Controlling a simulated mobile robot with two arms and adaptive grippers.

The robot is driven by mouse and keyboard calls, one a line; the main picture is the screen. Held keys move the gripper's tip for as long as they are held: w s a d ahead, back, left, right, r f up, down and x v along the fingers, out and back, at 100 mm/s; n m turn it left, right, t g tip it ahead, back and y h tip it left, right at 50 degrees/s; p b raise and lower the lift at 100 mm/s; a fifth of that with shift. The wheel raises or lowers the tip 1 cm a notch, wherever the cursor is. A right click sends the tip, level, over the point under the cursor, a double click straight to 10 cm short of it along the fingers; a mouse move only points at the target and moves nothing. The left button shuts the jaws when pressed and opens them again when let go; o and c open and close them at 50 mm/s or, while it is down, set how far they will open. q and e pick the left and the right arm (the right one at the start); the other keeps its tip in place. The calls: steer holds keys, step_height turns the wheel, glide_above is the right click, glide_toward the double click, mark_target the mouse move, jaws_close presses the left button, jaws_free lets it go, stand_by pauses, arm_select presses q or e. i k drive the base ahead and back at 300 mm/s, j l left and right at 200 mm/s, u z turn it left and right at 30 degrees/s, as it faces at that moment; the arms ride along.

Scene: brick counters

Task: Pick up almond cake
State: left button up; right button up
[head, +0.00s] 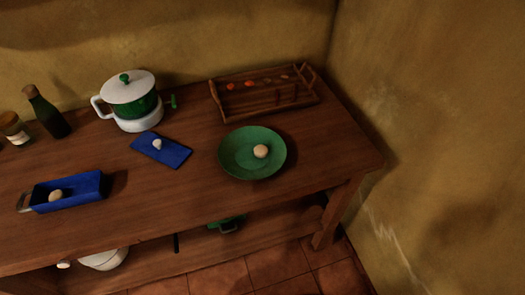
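A small round tan item (261,151) lies on a green plate (233,168) near the right part of the wooden table. A similar tan-brown item (56,196) sits in a blue rectangular tray (84,201) with a metal handle at the left. I cannot tell which of them is the almond cake. A small whitish item (157,144) lies on a flat blue board (174,153) between the tray and the plate. Neither of my grippers shows in the head view.
A white and green pot (131,102), a dark bottle (47,112) and a jar (14,128) stand at the back left. A wooden rack (263,108) with small coloured items stands behind the plate. The table front (190,228) is clear. Walls rise behind and right.

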mark_target(57, 195)
steer(key=u, duration=1.65)
